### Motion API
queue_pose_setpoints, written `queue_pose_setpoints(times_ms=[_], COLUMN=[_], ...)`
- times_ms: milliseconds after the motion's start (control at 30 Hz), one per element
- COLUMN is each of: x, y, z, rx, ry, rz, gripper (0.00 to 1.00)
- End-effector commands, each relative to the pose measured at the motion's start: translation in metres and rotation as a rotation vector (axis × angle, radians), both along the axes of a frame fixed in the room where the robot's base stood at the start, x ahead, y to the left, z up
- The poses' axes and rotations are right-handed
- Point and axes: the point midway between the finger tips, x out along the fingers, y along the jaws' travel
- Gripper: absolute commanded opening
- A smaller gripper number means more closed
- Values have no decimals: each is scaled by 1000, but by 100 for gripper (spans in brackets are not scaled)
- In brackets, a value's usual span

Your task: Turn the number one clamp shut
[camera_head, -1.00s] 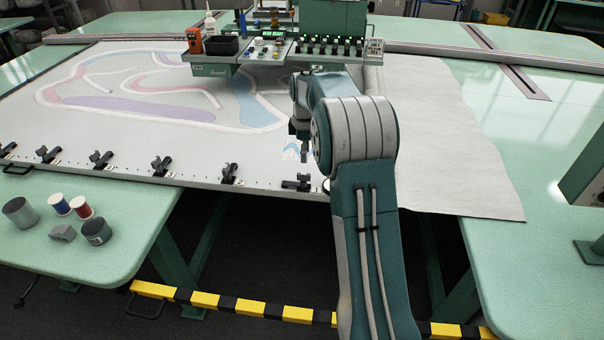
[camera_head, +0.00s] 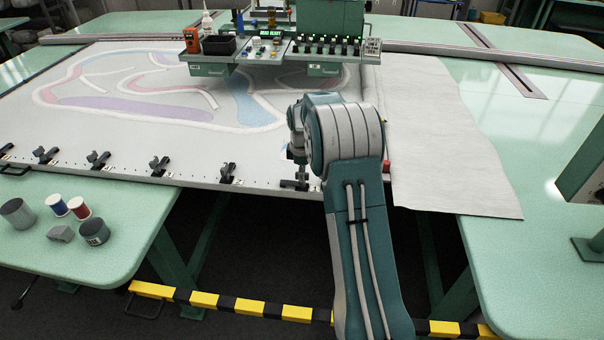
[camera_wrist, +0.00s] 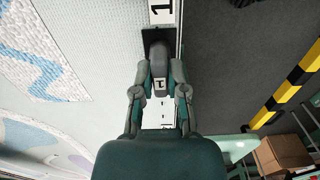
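The number one clamp (camera_wrist: 159,60) is dark, with a grey lever that bears a small white "1" tag, in the upper middle of the wrist view. Its dark base also shows in the head view (camera_head: 296,185) at the front edge of the frame, partly behind my arm. My gripper (camera_wrist: 160,72) has one finger on each side of the lever, with the fingertips very near its sides. Whether both touch it is unclear. In the head view my gripper is mostly hidden behind my arm.
Several similar black clamps (camera_head: 160,166) line the frame's front edge to the left. Spools and cups (camera_head: 80,207) stand on the left green table. A control console (camera_head: 280,47) stands behind my arm. A yellow-black bar (camera_head: 250,306) runs low in front.

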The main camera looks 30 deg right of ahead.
Motion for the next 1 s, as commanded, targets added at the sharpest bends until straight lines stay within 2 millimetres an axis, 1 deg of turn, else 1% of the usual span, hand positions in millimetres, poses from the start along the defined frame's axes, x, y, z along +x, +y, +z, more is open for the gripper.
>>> queue_pose_setpoints(times_ms=[267, 467, 667, 1000], x=[1, 2, 2, 2], y=[0, 0, 0, 0], z=[0, 0, -1, 0], rx=[-1, -2, -2, -2], ry=[-4, -4, -5, -6], rz=[-4, -49, -165, -475], gripper=[0, 0, 0, 0])
